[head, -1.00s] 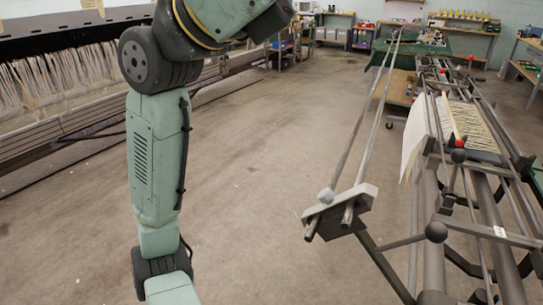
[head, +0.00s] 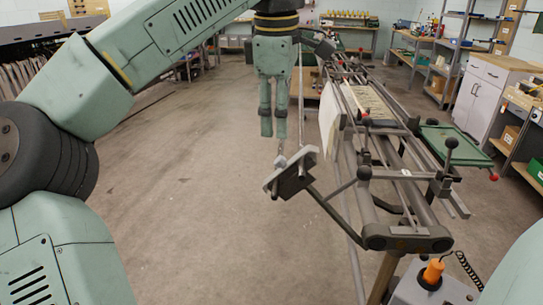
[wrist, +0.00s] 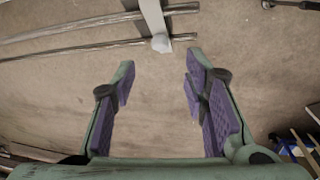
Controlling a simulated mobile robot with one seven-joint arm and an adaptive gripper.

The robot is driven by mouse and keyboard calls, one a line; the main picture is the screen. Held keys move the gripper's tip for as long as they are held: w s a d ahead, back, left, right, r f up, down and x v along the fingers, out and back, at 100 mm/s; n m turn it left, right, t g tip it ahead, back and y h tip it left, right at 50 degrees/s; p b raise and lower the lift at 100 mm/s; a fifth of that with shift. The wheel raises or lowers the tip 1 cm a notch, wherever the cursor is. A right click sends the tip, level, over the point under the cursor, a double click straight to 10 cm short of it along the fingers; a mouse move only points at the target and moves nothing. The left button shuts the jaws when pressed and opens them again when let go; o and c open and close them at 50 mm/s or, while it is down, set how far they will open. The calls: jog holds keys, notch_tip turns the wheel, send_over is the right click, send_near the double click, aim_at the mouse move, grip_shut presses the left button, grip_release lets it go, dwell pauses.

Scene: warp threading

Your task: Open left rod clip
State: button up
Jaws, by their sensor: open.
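The left rod clip is a pale grey plate (head: 291,172) with a small light knob (head: 281,160), at the near end of two metal rods. In the wrist view, the clip plate (wrist: 153,15) lies at the top middle, with its knob (wrist: 161,43) facing the gap between my fingers. My gripper (head: 273,128) points down just above and beyond the knob in the head view. In the wrist view, my gripper (wrist: 160,75) is open with nothing between its purple pads. The knob is just past the fingertips, apart from them.
The loom frame (head: 405,236) with pale warp threads (head: 372,104) stands right of the clip. A green tray (head: 455,142) and a cabinet (head: 492,95) are farther right. An orange knob (head: 433,270) is at the lower right. The floor left of the clip is clear.

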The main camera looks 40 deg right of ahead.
aim_at(279, 158)
jog(key=f, duration=0.6)
jog(key=d+f, duration=0.1)
jog(key=f, duration=0.1)
jog(key=shift+w+f, duration=0.4)
jog(key=shift+c, duration=0.3)
grip_shut()
